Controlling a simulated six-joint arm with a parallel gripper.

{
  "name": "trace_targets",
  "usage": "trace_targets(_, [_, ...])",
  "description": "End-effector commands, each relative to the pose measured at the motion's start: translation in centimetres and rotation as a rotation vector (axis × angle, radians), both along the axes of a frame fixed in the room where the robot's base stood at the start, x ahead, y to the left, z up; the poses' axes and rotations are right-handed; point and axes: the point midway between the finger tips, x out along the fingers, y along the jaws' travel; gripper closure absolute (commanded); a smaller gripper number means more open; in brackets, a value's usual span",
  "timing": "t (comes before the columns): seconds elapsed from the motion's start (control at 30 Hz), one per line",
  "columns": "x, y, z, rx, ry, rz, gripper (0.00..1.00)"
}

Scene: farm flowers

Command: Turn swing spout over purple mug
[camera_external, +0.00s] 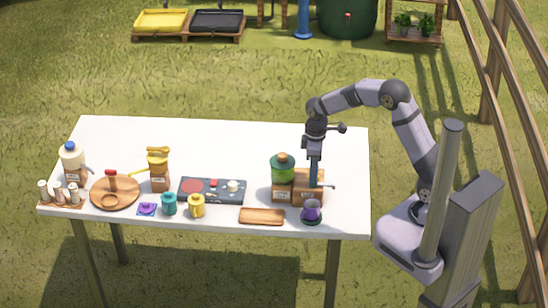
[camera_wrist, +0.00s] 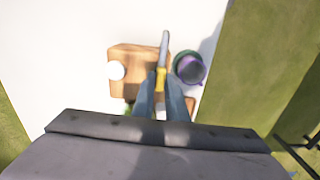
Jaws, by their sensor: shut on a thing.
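The swing spout (camera_wrist: 164,48) is a grey bar with a yellow part at its base, mounted on a wooden block (camera_wrist: 133,58). In the external view the spout (camera_external: 326,186) points right from the wooden block (camera_external: 307,198). The purple mug (camera_external: 312,208) stands upright in front of the block, near the table's front edge. In the wrist view the mug (camera_wrist: 190,70) is right of the spout, and the spout's tip is not over it. My gripper (camera_wrist: 161,84) points down with its blue fingers shut on the spout's yellow part. In the external view my gripper (camera_external: 314,184) partly hides it.
A wooden tray (camera_external: 262,216) lies left of the mug. Further left are a control panel (camera_external: 213,190), a yellow mug (camera_external: 197,206) and a teal mug (camera_external: 169,204). The table's back is clear.

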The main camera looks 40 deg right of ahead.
Motion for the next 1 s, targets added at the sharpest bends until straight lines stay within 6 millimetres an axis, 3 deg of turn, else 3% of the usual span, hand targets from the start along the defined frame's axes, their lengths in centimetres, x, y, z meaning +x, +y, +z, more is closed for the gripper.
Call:
trace_targets(0.37, [0.04,0.01,0.27,0.000,-0.001,-0.227,1.00])
trace_targets(1.0, [0.08,0.02,0.27,0.000,-0.002,-0.831,1.00])
